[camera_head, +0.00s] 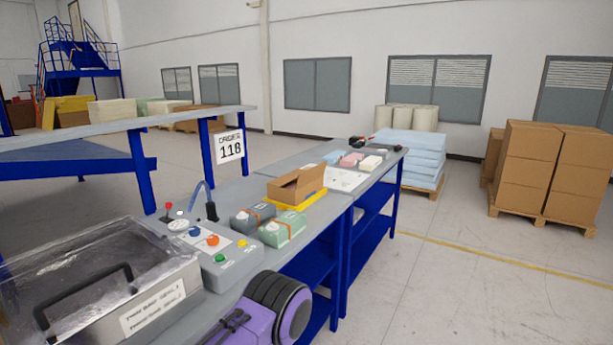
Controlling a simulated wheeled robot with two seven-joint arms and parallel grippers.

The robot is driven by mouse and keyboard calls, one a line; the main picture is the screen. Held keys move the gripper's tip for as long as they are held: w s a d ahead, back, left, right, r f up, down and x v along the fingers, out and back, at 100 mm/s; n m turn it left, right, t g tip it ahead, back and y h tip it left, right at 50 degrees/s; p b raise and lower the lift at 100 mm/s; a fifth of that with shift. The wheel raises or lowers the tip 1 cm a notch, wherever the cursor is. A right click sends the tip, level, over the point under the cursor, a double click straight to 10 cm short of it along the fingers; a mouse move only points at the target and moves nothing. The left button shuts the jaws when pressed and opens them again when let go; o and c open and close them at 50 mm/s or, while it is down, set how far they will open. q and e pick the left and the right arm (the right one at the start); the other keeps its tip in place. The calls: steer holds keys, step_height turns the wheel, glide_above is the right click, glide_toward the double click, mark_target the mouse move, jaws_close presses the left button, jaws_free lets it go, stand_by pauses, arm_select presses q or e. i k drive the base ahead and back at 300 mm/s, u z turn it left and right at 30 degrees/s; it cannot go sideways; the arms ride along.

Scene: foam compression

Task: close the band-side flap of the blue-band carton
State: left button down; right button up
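An open brown carton (297,185) sits on a yellow tray (309,201) towards the far end of the grey bench. At least one of its flaps stands out at an angle, and its inside is partly visible. I cannot make out a blue band on it, so I cannot tell which flap is the band-side one. A purple and black part of my own arm shows at the bottom centre, well short of the carton. I cannot make out the fingertips of either gripper, and nothing of mine touches the carton.
A grey block (252,215) and a green block (283,229) with orange straps lie in front of the carton. Nearer are a control panel (222,262) with knobs and a clear-lidded machine (120,280). Pink foam (351,159) and other pieces lie beyond.

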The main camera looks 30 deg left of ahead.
mark_target(304, 178)
steer(key=u, duration=0.8)
steer(key=k, duration=0.45)
steer(key=z, duration=1.15)
steer(key=i, duration=1.6)
steer(key=u, duration=0.7)
steer(key=i, duration=0.9)
steer(key=u, duration=0.8)
